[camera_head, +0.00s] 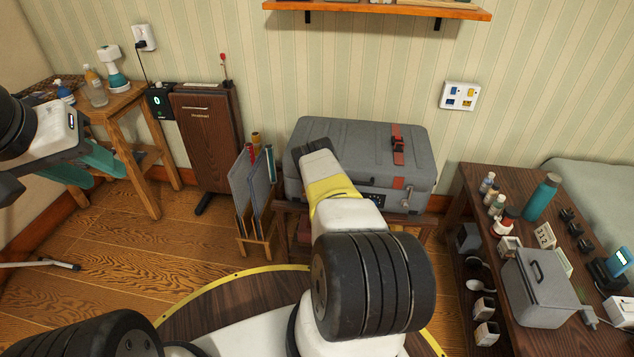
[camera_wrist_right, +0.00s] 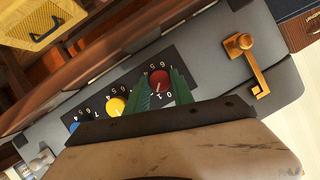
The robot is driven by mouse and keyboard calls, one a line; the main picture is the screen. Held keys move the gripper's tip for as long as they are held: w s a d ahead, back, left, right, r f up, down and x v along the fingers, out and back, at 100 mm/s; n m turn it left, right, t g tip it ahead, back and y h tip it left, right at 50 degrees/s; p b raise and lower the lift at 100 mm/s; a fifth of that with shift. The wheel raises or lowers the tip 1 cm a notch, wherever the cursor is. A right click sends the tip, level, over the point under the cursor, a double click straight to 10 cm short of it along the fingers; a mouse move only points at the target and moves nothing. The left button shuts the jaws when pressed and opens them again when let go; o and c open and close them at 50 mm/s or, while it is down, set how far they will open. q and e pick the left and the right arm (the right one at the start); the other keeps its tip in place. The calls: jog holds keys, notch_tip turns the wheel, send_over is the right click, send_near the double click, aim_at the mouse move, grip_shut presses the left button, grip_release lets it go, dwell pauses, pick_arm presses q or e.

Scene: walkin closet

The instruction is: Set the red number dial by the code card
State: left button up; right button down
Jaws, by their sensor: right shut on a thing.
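The red number dial (camera_wrist_right: 159,81) sits on the dark panel of the grey case, with small white digits around it. My right gripper (camera_wrist_right: 162,75) is shut on the dial, one green finger on each side. Its pale mark is hard to read. The yellow dial (camera_wrist_right: 116,106) and partly hidden blue dial (camera_wrist_right: 74,127) are beside it. In the head view my right arm covers the gripper and part of the grey case (camera_head: 360,145). A white card with coloured squares (camera_head: 459,96) hangs on the wall; its digits are too small to read. My left gripper (camera_head: 112,178) is open and empty.
A brass latch (camera_wrist_right: 248,62) stands beside the dials. A folder rack (camera_head: 258,195) is left of the case. The right table (camera_head: 483,245) carries bottles, a grey box (camera_head: 540,290) and a small numbered block (camera_head: 545,235).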

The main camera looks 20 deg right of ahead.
jog(key=m+t, duration=0.1)
jog(key=m, duration=0.2)
jog(key=m+t+y, duration=0.1)
jog(key=m+t, duration=0.1)
jog(key=m, duration=0.1)
jog(key=m+t+y, duration=0.1)
jog(key=m, duration=0.2)
jog(key=shift+s+d+f, duration=0.1)
jog(key=shift+d+f, duration=0.05)
jog(key=shift+f, duration=0.1)
jog(key=shift+m+t, duration=0.3)
dwell(0.5)
jog(key=c, duration=1.1)
grip_release()
jog(key=s+a, duration=0.1)
jog(key=s, duration=0.6)
jog(key=shift+s+a, duration=0.15)
jog(key=shift+s, duration=0.2)
